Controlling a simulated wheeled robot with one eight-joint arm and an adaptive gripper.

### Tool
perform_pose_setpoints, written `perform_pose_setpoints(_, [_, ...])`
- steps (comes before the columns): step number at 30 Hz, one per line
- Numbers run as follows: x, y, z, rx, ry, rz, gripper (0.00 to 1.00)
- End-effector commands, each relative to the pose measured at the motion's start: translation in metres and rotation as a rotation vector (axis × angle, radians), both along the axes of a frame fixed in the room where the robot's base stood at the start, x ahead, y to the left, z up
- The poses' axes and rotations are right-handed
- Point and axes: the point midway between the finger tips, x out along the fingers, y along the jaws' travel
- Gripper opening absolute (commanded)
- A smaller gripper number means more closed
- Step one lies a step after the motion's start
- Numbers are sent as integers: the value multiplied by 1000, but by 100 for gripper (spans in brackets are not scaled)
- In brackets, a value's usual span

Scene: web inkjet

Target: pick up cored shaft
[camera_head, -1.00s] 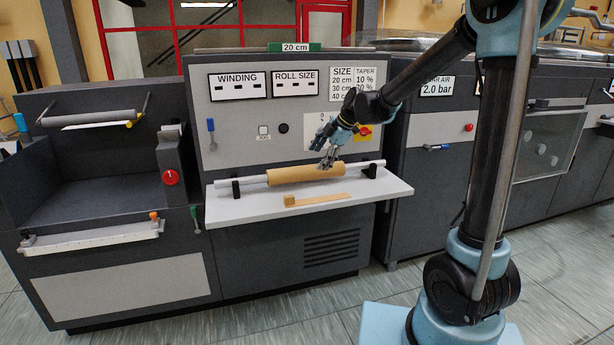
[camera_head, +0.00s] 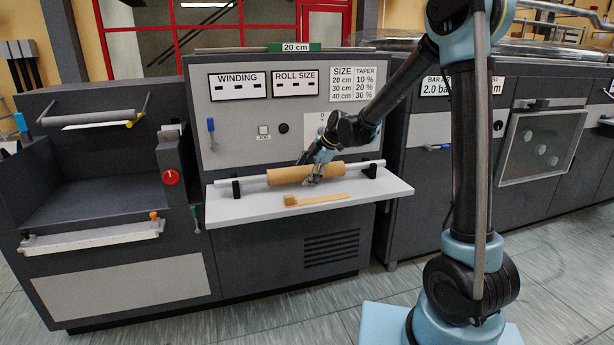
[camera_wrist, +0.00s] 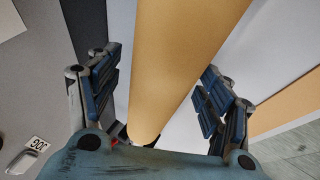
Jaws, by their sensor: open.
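The cored shaft is a grey metal bar (camera_head: 250,180) with a tan cardboard core (camera_head: 288,174) around its middle. It lies level on two black supports above the white shelf of the winding machine. My gripper (camera_head: 312,181) is at the right part of the core. In the wrist view the core (camera_wrist: 175,60) runs between the two open fingers of my gripper (camera_wrist: 160,95), with a visible gap on each side. The far side of the core is hidden.
A wooden piece (camera_head: 315,200) with a block at its left end lies on the white shelf (camera_head: 240,210) in front of the shaft. Black supports (camera_head: 236,189) stand under the bar's ends. The machine's upright panel (camera_head: 235,125) rises close behind.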

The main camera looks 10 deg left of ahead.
Motion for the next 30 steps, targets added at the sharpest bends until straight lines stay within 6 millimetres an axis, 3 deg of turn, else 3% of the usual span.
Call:
perform_pose_setpoints(7, [0,1,-2,0,0,0,73])
perform_pose_setpoints(17, [0,1,-2,-1,1,0,0])
perform_pose_setpoints(25, [0,1,-1,0,0,0,0])
perform_pose_setpoints(30, [0,1,11,0,0,0,0])
